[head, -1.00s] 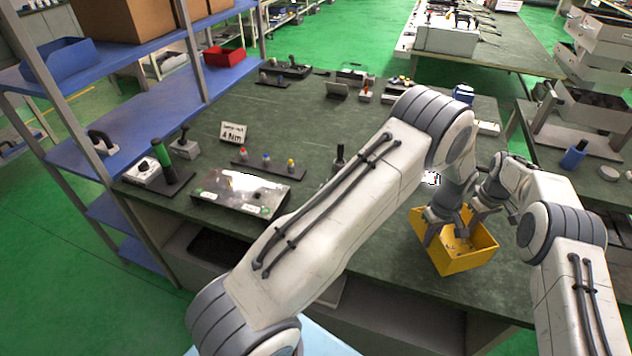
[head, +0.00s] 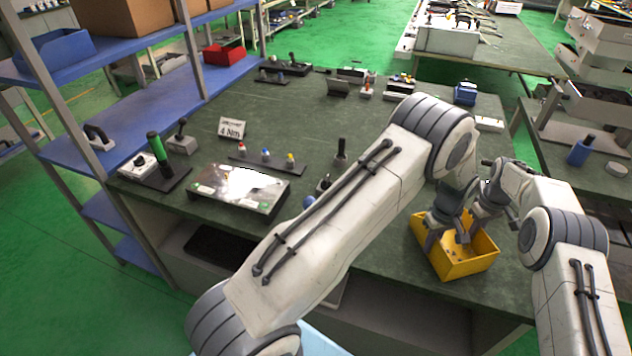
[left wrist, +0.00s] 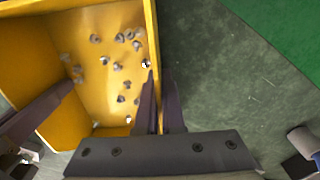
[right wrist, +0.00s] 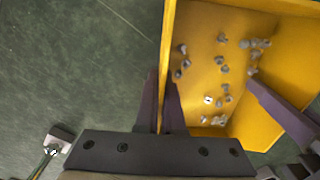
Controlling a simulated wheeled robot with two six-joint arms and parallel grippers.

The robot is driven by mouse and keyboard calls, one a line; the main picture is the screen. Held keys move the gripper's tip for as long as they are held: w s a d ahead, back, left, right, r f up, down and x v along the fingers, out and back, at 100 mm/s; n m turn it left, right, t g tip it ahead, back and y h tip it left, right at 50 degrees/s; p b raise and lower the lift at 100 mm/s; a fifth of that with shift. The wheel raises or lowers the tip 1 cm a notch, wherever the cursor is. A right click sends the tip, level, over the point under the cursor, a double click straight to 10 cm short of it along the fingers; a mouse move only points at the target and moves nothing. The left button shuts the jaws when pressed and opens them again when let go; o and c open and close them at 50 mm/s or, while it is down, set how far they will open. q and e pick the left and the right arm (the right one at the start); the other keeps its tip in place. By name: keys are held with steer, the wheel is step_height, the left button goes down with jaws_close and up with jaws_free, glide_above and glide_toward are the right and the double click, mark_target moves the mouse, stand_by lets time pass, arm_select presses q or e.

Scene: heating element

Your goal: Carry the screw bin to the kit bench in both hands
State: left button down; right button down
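The yellow screw bin (head: 468,268) is at the near right of the dark green bench (head: 375,235), open side up; I cannot tell whether it touches the bench top. Several small metal screws lie inside, seen in both wrist views. My left gripper (head: 438,232) is at the bin's left side; in the left wrist view its fingers (left wrist: 160,100) pinch one bin wall (left wrist: 151,40). My right gripper (head: 482,212) is at the far right side, partly hidden by the arms; in the right wrist view its fingers (right wrist: 162,100) pinch the opposite wall (right wrist: 168,45). I cannot tell which bench is the kit bench.
A metal fixture plate (head: 240,190), a 4 Nm sign (head: 231,128) and small tools stand on the bench's left. A blue shelf rack (head: 140,118) stands at left. Another bench (head: 607,185) with a blue container (head: 580,152) is at right, and one more at the back.

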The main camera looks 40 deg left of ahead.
arm_select(q)
steer(key=c, duration=1)
jaws_free()
steer(key=shift+c, duration=0.2)
arm_select(e)
steer(key=c, duration=1)
jaws_free()
steer(key=shift+c, duration=0.2)
arm_select(q)
steer(key=shift+r, duration=0.1)
step_height(320, 180, up, 12)
steer(key=shift+f, duration=0.25)
steer(key=shift+r, duration=0.15)
arm_select(e)
steer(key=shift+r, duration=0.25)
step_height(320, 180, up, 12)
steer(key=shift+f, duration=0.2)
